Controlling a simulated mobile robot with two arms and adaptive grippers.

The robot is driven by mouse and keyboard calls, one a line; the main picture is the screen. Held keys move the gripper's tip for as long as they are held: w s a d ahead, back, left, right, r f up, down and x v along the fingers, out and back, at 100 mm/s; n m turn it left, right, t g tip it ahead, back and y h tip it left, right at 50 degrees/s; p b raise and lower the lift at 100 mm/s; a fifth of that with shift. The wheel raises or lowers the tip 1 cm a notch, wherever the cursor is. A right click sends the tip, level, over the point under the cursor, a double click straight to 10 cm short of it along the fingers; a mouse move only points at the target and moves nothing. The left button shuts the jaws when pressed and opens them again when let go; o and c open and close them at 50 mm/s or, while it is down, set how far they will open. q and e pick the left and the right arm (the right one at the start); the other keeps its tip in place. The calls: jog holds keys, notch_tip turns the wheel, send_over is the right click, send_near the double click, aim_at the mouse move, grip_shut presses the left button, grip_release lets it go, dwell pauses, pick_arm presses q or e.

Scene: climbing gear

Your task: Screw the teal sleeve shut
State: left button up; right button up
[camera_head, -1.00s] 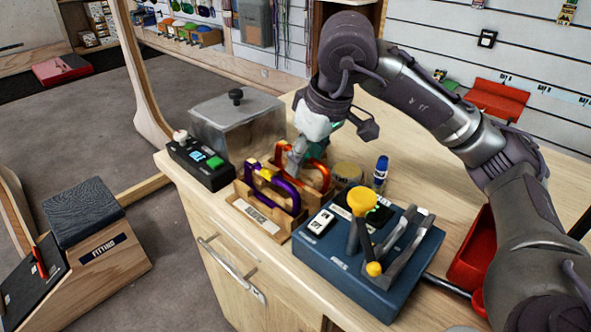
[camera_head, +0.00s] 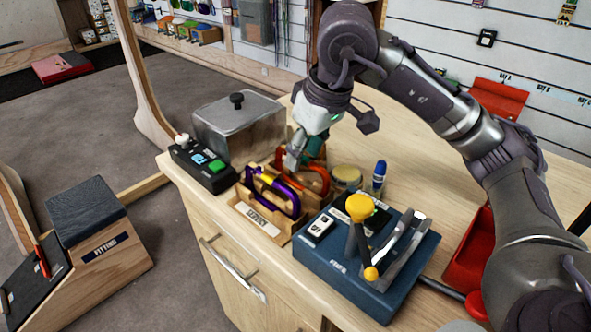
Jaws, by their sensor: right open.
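A wooden rack (camera_head: 279,234) on the bench holds upright carabiners: a purple one (camera_head: 291,204) with a yellow sleeve in front, and an orange-red one (camera_head: 323,178) behind it. A teal part (camera_head: 314,148) shows behind my right gripper's fingers, at the back of the rack; I cannot tell whether it is a sleeve, and the fingers hide some of it. My right gripper (camera_head: 294,160) points down, open, at the orange-red carabiner's upper left. Whether it touches anything is unclear. My left gripper is out of view.
A blue fixture (camera_head: 345,278) with a yellow-knobbed lever stands in front right. A tape roll (camera_head: 347,176) and a blue-capped bottle (camera_head: 379,176) sit close behind.

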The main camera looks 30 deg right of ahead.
jog(key=shift+r, duration=0.2)
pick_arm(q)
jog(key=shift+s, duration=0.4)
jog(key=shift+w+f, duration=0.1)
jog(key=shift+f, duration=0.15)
pick_arm(e)
jog(key=shift+w+d+f, duration=0.1)
jog(key=shift+w+d, duration=0.15)
jog(key=shift+d, duration=0.4)
pick_arm(q)
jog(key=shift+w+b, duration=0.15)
jog(key=shift+b, duration=0.2)
pick_arm(e)
jog(key=shift+f, duration=0.15)
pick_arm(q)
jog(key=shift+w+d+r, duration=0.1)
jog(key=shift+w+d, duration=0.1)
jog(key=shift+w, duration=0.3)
pick_arm(e)
jog(key=shift+f, duration=0.2)
